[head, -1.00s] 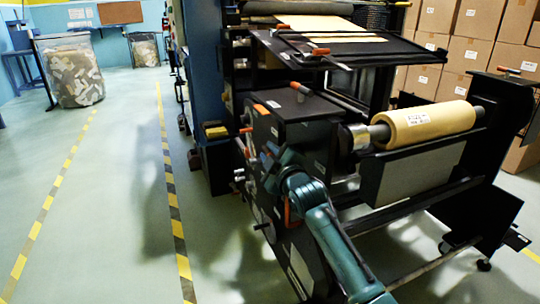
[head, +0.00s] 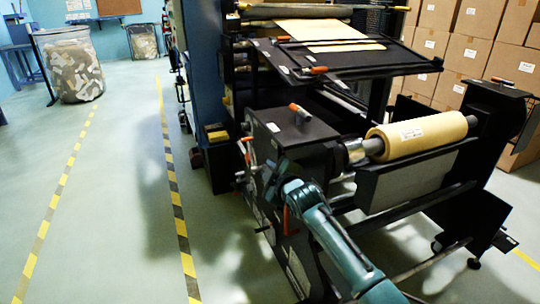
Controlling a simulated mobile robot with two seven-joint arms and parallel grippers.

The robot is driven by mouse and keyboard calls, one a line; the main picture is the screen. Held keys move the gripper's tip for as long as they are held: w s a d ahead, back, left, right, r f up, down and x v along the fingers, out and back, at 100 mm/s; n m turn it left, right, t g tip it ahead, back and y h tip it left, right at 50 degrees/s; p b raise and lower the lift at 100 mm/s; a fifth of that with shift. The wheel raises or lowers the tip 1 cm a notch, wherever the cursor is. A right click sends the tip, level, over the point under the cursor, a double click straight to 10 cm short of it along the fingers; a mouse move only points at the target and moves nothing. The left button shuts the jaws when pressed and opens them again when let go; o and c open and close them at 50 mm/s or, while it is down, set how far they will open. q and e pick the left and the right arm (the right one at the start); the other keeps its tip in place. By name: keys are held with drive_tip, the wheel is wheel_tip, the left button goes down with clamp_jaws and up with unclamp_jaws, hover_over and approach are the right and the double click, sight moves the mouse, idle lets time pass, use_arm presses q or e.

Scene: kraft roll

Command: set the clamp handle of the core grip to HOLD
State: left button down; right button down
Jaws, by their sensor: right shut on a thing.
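The kraft roll (head: 420,137) lies on a shaft at the right of the machine. The metal core grip (head: 358,151) shows at the roll's left end, beside the black side housing (head: 300,133). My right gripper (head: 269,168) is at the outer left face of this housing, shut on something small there. The gripper and its wrist hide most of what it holds, which looks like the clamp handle. I cannot read the handle's setting or any HOLD mark. My left gripper is not in view.
An orange-tipped handle (head: 298,109) stands on top of the housing, and an orange handle (head: 286,219) hangs below my wrist. Stacked cartons (head: 465,50) stand behind at the right. The floor (head: 110,190) at the left is clear, with striped tape.

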drive_tip(key=g+p, duration=0.1)
drive_tip(key=p, duration=0.2)
drive_tip(key=shift+s+h, duration=0.1)
drive_tip(key=shift+h, duration=0.2)
drive_tip(key=shift+g+p, duration=0.5)
drive_tip(key=shift+p, duration=0.25)
drive_tip(key=shift+f+g+p, duration=0.1)
drive_tip(key=shift+g+p, duration=0.4)
drive_tip(key=shift+p, duration=0.45)
drive_tip(key=shift+f+g+h+p, duration=0.3)
drive_tip(key=shift+g+h+p, duration=0.1)
drive_tip(key=shift+g+p, duration=0.4)
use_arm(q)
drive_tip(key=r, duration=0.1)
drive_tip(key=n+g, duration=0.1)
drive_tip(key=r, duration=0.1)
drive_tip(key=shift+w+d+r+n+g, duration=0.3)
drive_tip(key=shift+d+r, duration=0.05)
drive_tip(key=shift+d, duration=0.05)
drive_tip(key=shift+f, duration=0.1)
use_arm(e)
drive_tip(key=shift+a, duration=0.1)
drive_tip(key=c, duration=1.4)
unclamp_jaws()
drive_tip(key=shift+o, duration=0.3)
drive_tip(key=shift+r, duration=0.1)
